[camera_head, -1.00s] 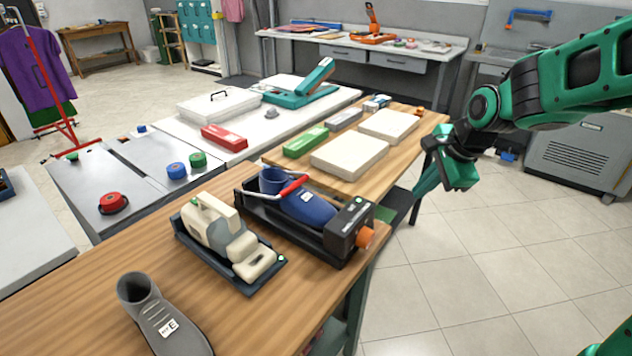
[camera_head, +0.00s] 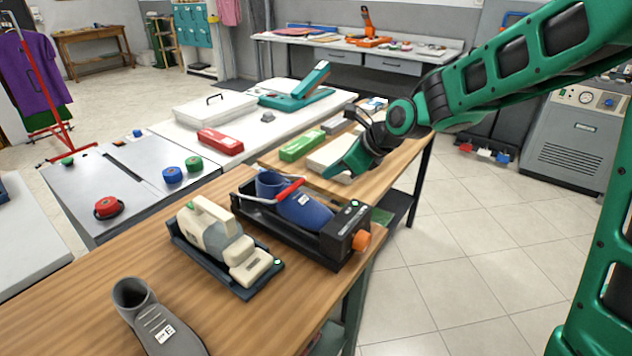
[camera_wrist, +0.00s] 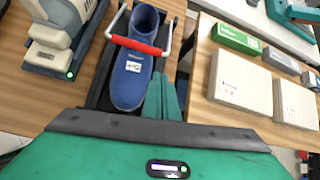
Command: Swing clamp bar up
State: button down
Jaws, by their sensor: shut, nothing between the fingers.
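The clamp bar (camera_head: 282,190) is a white wire bail with a red grip. It lies low across the blue boot (camera_head: 300,207), which sits in a black stretching machine (camera_head: 325,243) with an orange knob at its end. In the wrist view the red grip (camera_wrist: 136,45) crosses the boot's ankle in front of its opening. My gripper (camera_head: 335,172) is shut and empty, in the air behind and to the right of the machine. In the wrist view its green fingers (camera_wrist: 162,95) appear beside the boot's right side, apart from the bar.
A cream device on a dark tray (camera_head: 262,285) stands left of the machine, and a grey boot (camera_head: 155,318) stands at the front left. Pale boxes (camera_wrist: 240,80) and a green box (camera_wrist: 237,39) lie beyond the machine. The floor to the right is clear.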

jog(key=x, duration=0.9)
jog(key=shift+w+a+f, duration=0.25)
jog(key=shift+f, duration=0.05)
